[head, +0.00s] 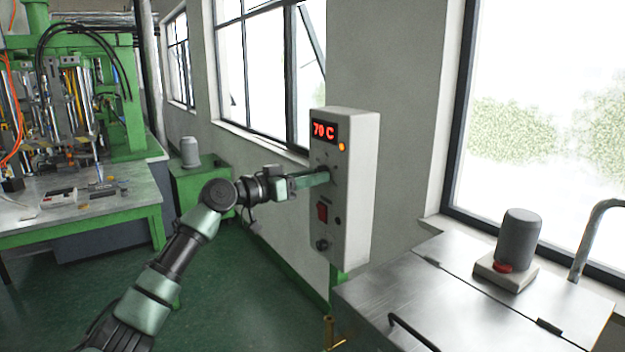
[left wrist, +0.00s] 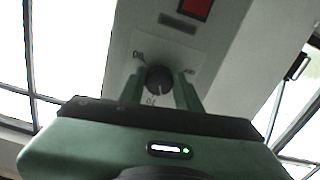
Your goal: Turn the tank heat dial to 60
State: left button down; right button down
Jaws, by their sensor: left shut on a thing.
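My left gripper (left wrist: 160,92) is shut on the dial, one finger on each side. In the head view my left gripper (head: 326,176) hides the dial. My right gripper is not in view.
A red switch (head: 322,212) and a dark knob (head: 321,244) sit lower on the box. A metal tank lid (head: 470,290) with a grey motor (head: 519,236) stands at right. A green machine and bench (head: 80,205) stand at left. Green floor is open between.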

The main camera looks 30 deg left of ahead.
pick_arm(q)
jog(key=shift+r+n+p, duration=0.15)
jog(key=shift+n+p, duration=0.45)
jog(key=shift+n, duration=2.7)
jog(key=shift+s, duration=0.1)
jog(key=c, duration=1)
grip_release()
